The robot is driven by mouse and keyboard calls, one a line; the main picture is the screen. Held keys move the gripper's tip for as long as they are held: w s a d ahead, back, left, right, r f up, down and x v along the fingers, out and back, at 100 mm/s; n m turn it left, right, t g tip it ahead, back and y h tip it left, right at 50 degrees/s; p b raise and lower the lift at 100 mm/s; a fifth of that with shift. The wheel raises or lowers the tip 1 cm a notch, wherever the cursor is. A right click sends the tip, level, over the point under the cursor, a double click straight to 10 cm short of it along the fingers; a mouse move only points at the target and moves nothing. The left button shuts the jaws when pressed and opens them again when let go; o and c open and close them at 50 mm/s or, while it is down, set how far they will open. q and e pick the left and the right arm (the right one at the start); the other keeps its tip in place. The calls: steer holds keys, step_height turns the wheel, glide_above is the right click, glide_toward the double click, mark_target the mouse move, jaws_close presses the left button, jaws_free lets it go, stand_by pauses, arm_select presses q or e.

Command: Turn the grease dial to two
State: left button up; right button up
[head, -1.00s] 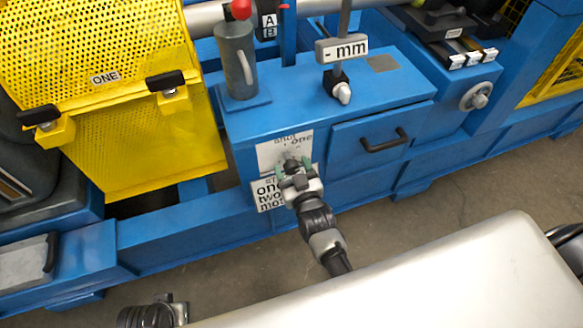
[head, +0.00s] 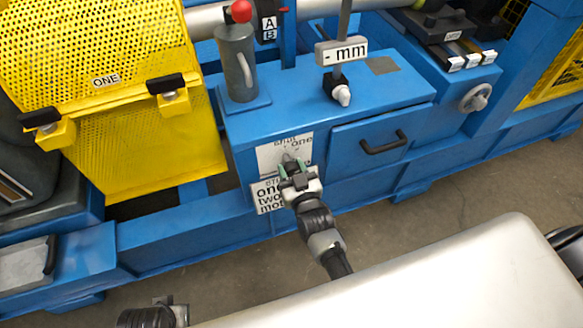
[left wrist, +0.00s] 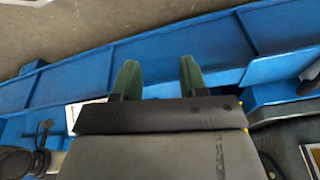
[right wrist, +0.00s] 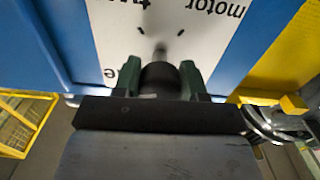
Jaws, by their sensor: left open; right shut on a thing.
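The grease dial's dark knob (right wrist: 160,80) sits between the green fingers of my right gripper (right wrist: 161,82), which is shut on it. Its grey pointer and black tick marks show on the white label plate (right wrist: 205,45) in the right wrist view. In the head view my right gripper (head: 297,172) is at the plate (head: 270,158) on the blue cabinet front and mostly hides the knob. The words "shut" and "one" show at the plate's top; the dial's exact setting is hard to tell. My left gripper (left wrist: 157,80) is open and empty, above the blue base rail.
A lower label (head: 268,196) is partly hidden by my right gripper. A drawer with a black handle (head: 384,143) lies right of the dial. A grey pump with a red knob (head: 238,60) stands above. A yellow mesh guard (head: 130,130) is at left.

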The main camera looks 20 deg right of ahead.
steer(key=m+p, duration=0.2)
steer(key=m, duration=0.3)
steer(key=shift+a, duration=0.1)
steer(key=shift+m, duration=0.6)
steer(key=shift+m+p, duration=0.3)
steer(key=shift+m, duration=2.5)
arm_select(q)
step_height(320, 180, down, 10)
steer(key=s, duration=0.2)
steer(key=shift+s+g, duration=0.2)
steer(key=shift+g, duration=0.1)
arm_select(e)
steer(key=shift+m, duration=0.6)
arm_select(q)
steer(key=shift+a+r, duration=0.1)
steer(key=shift+r, duration=0.05)
arm_select(e)
steer(key=o, duration=0.9)
